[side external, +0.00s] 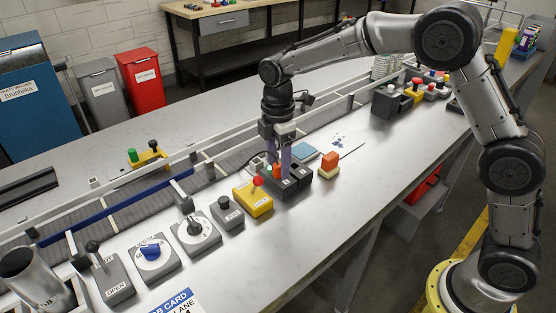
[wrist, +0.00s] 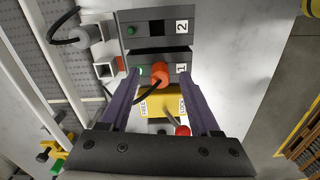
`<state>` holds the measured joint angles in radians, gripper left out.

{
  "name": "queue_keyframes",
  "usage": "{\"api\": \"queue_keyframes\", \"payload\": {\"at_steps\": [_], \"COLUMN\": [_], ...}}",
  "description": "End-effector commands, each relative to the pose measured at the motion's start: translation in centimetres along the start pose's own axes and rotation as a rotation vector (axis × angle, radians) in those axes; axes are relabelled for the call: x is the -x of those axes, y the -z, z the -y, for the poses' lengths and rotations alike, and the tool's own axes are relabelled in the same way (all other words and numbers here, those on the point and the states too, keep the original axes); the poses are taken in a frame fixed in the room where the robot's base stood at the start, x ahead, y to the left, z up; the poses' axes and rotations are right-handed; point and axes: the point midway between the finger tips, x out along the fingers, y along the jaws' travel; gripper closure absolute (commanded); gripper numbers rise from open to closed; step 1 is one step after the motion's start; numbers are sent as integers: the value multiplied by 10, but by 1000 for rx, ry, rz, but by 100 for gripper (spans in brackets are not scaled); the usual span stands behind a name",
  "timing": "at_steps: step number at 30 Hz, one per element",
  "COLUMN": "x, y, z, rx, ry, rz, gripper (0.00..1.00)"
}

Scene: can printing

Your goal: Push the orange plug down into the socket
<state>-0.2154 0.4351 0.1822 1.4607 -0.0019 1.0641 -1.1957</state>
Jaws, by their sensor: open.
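The orange plug (wrist: 160,74) has a black cable and stands over the dark socket block marked 1 (wrist: 178,57); I cannot tell how deep it sits. In the side view the plug (side external: 277,171) shows at the dark socket blocks (side external: 291,187). My gripper (wrist: 160,76) is open, with one purple finger on each side of the plug and gaps between. In the side view my gripper (side external: 277,160) points down from above at the plug. A second block, marked 2 (wrist: 160,42), has an empty dark opening.
A grey plug with a cable (wrist: 84,36) lies left of the blocks. A yellow box (side external: 253,200) with a red-knobbed lever (side external: 257,181) stands close beside them. An orange-and-yellow block (side external: 329,165) is to the right.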

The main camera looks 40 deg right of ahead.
Motion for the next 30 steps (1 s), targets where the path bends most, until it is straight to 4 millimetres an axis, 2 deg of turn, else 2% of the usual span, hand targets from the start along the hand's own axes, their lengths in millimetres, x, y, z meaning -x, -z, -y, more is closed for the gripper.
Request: {"api": "queue_keyframes", "payload": {"at_steps": [4, 7, 21, 25, 30], "x": [4, 14, 109, 126, 137], "y": [0, 0, 0, 0, 0], "z": [0, -1, -1, -1, 0], "rx": [0, 0, 0, 0, 0], "ry": [-1, -5, -4, -3, -1], "rz": [0, -2, -1, -1, -1], "gripper": [37, 37, 37, 37, 37]}}
